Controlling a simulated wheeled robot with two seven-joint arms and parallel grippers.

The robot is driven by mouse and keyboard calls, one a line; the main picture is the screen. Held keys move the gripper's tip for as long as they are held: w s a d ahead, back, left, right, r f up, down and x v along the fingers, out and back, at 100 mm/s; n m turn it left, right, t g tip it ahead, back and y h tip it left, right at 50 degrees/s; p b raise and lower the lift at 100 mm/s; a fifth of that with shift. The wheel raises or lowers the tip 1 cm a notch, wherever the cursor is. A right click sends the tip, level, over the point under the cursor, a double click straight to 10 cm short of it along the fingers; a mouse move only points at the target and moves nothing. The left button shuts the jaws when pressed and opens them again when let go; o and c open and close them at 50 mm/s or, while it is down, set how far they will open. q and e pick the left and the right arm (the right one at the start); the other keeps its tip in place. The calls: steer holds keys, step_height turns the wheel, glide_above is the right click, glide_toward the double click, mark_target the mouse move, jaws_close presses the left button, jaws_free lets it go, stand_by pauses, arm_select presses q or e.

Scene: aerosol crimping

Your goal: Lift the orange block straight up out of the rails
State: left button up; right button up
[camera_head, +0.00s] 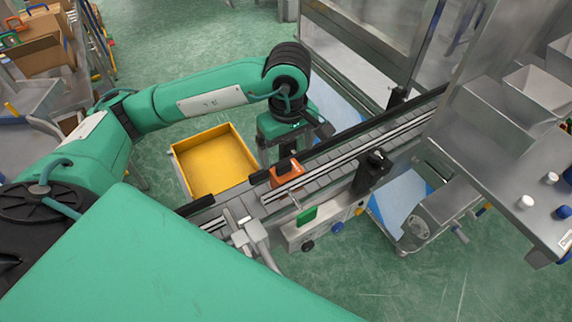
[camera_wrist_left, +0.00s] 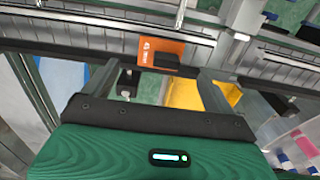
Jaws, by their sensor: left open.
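The orange block (camera_head: 287,176) sits between the conveyor's side rails (camera_head: 330,162), with a black part on its top. It also shows in the left wrist view (camera_wrist_left: 150,48), ahead of the fingers and roughly centred between them. My left gripper (camera_head: 288,155) is over the far side of the conveyor, close to the block. In the wrist view its two fingers (camera_wrist_left: 157,74) are spread wide apart with nothing held between them. The head view does not show clearly whether a finger touches the block. My right gripper is not in view.
A yellow bin (camera_head: 182,172) stands behind the conveyor at the left. A dark post with a black head (camera_head: 372,170) stands at the near rail, right of the block. Steel machine housing (camera_head: 485,110) rises at the right.

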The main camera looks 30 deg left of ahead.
mark_target(287, 162)
arm_select(q)
step_height(287, 162, down, 10)
steer(key=shift+r+p, duration=0.25)
steer(key=shift+p, duration=0.95)
steer(key=shift+a+f, duration=0.1)
steer(key=shift+f, duration=0.3)
steer(key=shift+c, duration=0.2)
steer(key=c, duration=1.2)
steer(key=shift+r, duration=0.55)
steer(key=shift+r+p, duration=0.5)
steer(key=shift+r, duration=0.25)
steer(key=shift+r+p, duration=0.45)
steer(key=shift+r, duration=1)
steer(key=shift+w+r, duration=0.1)
steer(key=shift+r, duration=0.8)
steer(key=shift+r+p, duration=0.5)
steer(key=shift+r, duration=0.65)
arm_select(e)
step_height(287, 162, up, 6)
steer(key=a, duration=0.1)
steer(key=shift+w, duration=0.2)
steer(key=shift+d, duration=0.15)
